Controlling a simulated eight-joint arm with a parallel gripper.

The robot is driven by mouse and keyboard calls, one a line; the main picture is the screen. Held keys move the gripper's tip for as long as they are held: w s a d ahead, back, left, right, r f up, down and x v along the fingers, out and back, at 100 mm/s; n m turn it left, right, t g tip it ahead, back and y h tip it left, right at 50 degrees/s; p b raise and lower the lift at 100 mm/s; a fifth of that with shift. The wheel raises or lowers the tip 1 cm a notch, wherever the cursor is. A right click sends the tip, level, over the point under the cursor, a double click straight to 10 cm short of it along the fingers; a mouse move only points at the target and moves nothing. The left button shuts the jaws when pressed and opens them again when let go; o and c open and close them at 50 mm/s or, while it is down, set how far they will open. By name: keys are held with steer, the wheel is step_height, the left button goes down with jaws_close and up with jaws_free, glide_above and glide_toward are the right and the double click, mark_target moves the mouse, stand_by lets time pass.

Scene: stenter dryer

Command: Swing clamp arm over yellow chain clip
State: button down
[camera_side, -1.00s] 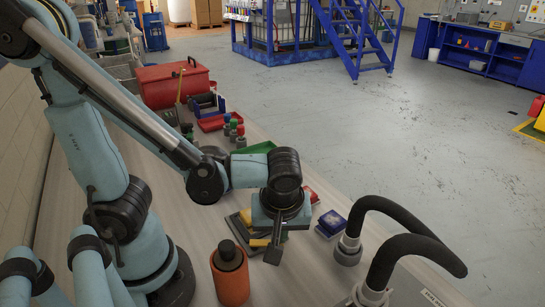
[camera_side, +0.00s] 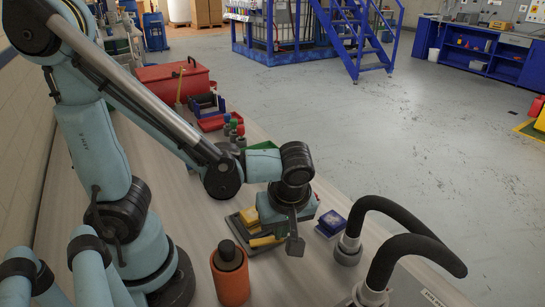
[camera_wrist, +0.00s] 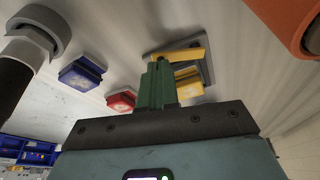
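A grey fixture base (camera_side: 237,226) lies on the bench with two yellow parts on it. A long yellow bar (camera_side: 265,240), which looks like the clamp arm, shows lengthwise in the wrist view (camera_wrist: 176,56). A shorter yellow block (camera_side: 249,216), apparently the chain clip, sits beside the bar and shows in the wrist view (camera_wrist: 190,87). I cannot tell whether the two touch. My gripper (camera_side: 295,246) is just right of the fixture in the side view. Its green fingers (camera_wrist: 157,70) look closed together, with nothing visible between them, and partly cover the fixture in the wrist view.
An orange cylinder with a black top (camera_side: 231,277) stands near the fixture. A blue box (camera_side: 331,223) and a red box (camera_wrist: 121,99) lie on the other side. Black curved hoses (camera_side: 390,225) rise at the right. Bottles and a red toolbox (camera_side: 173,84) stand farther back.

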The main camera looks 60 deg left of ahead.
mark_target(271, 236)
steer(key=shift+w+a+n+g, duration=0.3)
steer(key=shift+a+n, duration=0.1)
steer(key=shift+n, duration=0.6)
steer(key=shift+w+a+n+g, duration=0.15)
steer(key=shift+a+n+g, duration=0.2)
steer(key=shift+n, duration=0.65)
steer(key=shift+w+a, duration=0.2)
steer(key=shift+a, duration=0.65)
stand_by(0.6)
steer(key=shift+s, duration=0.1)
steer(key=shift+s, duration=0.75)
steer(key=shift+d, duration=0.1)
steer(key=v, duration=1)
steer(key=shift+w, duration=0.15)
stand_by(0.4)
